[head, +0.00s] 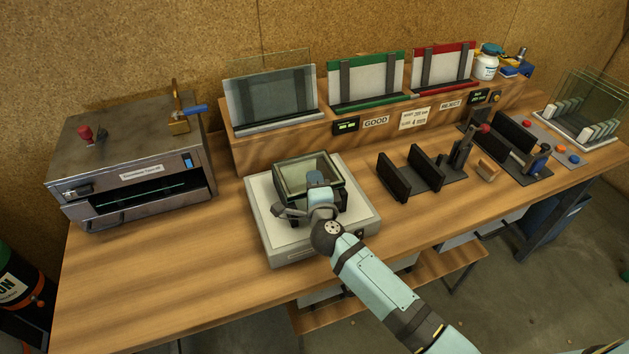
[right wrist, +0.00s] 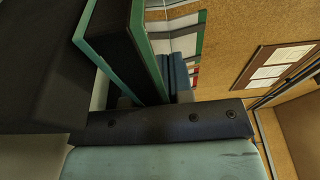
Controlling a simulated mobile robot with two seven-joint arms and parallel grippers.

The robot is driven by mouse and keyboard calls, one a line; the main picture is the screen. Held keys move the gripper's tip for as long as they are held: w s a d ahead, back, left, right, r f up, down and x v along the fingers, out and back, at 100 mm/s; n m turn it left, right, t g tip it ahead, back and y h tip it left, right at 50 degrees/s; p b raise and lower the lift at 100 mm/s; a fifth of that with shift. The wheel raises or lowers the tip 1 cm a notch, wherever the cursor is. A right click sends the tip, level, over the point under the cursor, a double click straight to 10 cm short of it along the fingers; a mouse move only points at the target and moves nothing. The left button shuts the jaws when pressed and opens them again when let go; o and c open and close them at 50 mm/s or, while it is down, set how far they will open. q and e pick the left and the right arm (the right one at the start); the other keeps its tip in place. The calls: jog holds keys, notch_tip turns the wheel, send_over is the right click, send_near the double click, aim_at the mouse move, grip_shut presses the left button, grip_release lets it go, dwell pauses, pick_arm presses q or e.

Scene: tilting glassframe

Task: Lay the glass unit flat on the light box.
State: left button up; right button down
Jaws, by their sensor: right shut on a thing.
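The glass unit (head: 306,170), a clear pane with a thick dark edge, is over the middle of the light box (head: 257,222). Its glass face points up and looks close to level. My right gripper (head: 318,188) is shut on its near side. The gripper hides part of the near edge, so I cannot tell whether the unit touches the box's white top. In the right wrist view, the unit's dark edge with green glass borders (right wrist: 128,45) shows close to a dark gripper finger (right wrist: 170,125). My left gripper is not in view.
A metal oven-like box (head: 130,165) stands at left. Behind are a glass panel on a rack (head: 270,97), a green-framed stand (head: 365,80) and a red-framed one (head: 443,68). Black upright holders (head: 410,175) stand to the right. The front-left table is clear.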

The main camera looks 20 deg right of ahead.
dwell(0.3)
jog(key=shift+f, duration=0.2)
jog(key=c, duration=0.9)
grip_release()
jog(key=shift+s+f, duration=0.1)
jog(key=s, duration=0.4)
jog(key=s+a, duration=0.1)
jog(key=s, duration=0.4)
jog(key=s+a, duration=0.1)
jog(key=s, duration=0.3)
jog(key=shift+s+b, duration=0.3)
jog(key=shift+b, duration=0.1)
